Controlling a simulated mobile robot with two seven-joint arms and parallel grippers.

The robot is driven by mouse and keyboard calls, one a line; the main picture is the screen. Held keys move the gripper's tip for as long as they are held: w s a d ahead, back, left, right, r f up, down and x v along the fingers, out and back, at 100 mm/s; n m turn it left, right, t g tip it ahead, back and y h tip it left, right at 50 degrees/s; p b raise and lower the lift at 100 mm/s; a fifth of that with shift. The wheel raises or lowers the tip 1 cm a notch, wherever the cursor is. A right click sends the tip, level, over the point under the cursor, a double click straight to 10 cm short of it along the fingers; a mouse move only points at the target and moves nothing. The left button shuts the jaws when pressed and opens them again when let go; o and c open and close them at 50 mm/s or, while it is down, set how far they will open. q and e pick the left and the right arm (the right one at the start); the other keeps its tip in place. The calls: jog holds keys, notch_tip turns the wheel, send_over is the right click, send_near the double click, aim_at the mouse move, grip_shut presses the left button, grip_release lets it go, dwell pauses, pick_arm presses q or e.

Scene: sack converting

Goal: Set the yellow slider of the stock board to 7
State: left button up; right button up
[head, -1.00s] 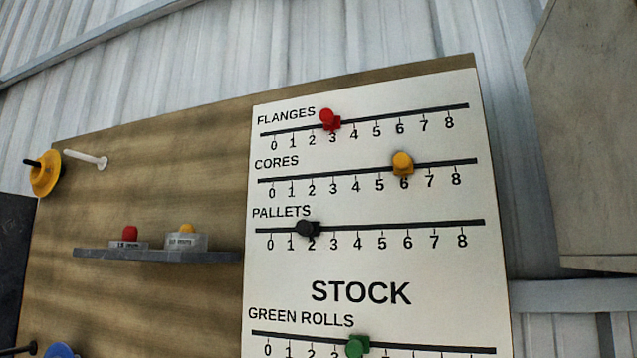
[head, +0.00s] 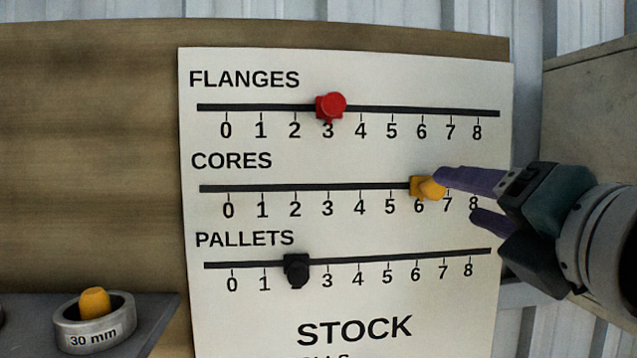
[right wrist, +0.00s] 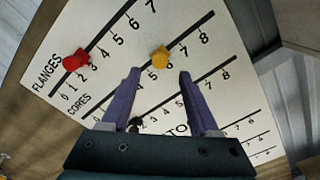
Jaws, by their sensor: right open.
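The yellow slider (head: 430,187) sits on the CORES track of the white stock board (head: 350,220), at about the 6 mark. My right gripper (head: 455,195) comes in from the right, its purple fingers apart, over the right end of the CORES row. Its upper fingertip overlaps the view just right of the yellow knob; I cannot tell if it touches. In the right wrist view the yellow slider (right wrist: 160,58) lies ahead of and between the open fingertips (right wrist: 158,75), with nothing held. My left gripper is not in view.
A red slider (head: 331,106) is at 3 on FLANGES, above. A black slider (head: 296,270) is at about 2 on PALLETS, below. A grey shelf (head: 150,310) holds a ring labelled 30 mm (head: 95,335) at lower left. A pale panel (head: 595,100) stands at the right.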

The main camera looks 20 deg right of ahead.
aim_at(438, 190)
jog(key=shift+w+d+f+b, duration=0.2)
jog(key=shift+w+b, duration=0.5)
jog(key=shift+b, duration=1.4)
jog(key=shift+w+d+f+b, duration=0.2)
jog(key=shift+w+b, duration=0.45)
jog(key=shift+b, duration=1.4)
jog(key=w+p, duration=0.2)
jog(key=w+r+p, duration=0.1)
jog(key=shift+w+d+r, duration=0.1)
jog(key=shift+w+d, duration=0.15)
jog(key=shift+d, duration=0.1)
jog(key=shift+w+d+f+p, duration=0.1)
jog(key=shift+w+p, duration=0.05)
jog(key=shift+w, duration=0.2)
jog(key=shift+w+d+f+p, duration=0.1)
jog(key=shift+w+p, duration=0.05)
jog(key=shift+w, duration=0.2)
jog(key=shift+c, duration=0.2)
grip_shut()
